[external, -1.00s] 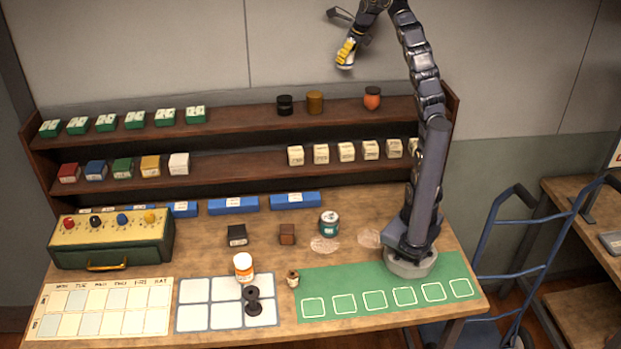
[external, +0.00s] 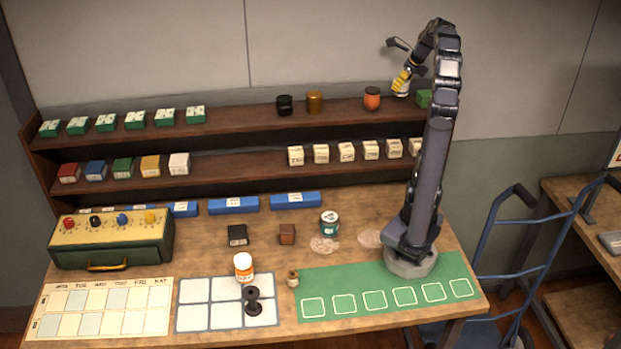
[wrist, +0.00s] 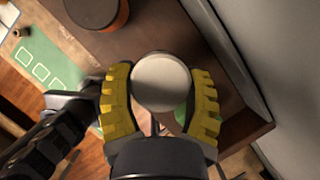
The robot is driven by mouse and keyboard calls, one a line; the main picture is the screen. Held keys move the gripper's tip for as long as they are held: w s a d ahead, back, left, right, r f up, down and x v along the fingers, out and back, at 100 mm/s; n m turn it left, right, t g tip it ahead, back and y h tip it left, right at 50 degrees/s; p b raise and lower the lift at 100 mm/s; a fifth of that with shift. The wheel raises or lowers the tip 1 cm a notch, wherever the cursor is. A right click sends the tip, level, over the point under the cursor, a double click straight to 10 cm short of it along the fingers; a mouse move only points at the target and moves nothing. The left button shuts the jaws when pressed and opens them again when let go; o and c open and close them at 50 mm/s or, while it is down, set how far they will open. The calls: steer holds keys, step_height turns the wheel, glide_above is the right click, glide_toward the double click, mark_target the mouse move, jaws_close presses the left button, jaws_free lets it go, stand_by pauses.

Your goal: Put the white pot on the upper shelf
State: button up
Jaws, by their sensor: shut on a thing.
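My gripper (external: 405,82) is at the right part of the upper shelf (external: 240,117), just right of an orange pot with a dark lid (external: 372,98). In the wrist view its yellow fingers (wrist: 160,100) are closed on both sides of the round white pot (wrist: 162,82), seen from its top. In the external view the white pot (external: 402,93) shows only as a small light patch below the fingers. A green pot (external: 424,98) is right of it, partly behind my arm. I cannot tell whether the white pot touches the shelf.
A black pot (external: 284,104) and a brown pot (external: 314,102) stand further left on the upper shelf. In the wrist view the orange pot (wrist: 97,12) is close by, and the wall (wrist: 285,50) is at right. Clear shelf lies between the brown and orange pots.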

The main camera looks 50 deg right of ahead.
mark_target(400, 96)
steer(key=shift+f, duration=1.95)
steer(key=shift+f, duration=0.1)
steer(key=o, duration=1.1)
steer(key=shift+f, duration=0.1)
steer(key=v, duration=1.2)
steer(key=shift+r, duration=0.25)
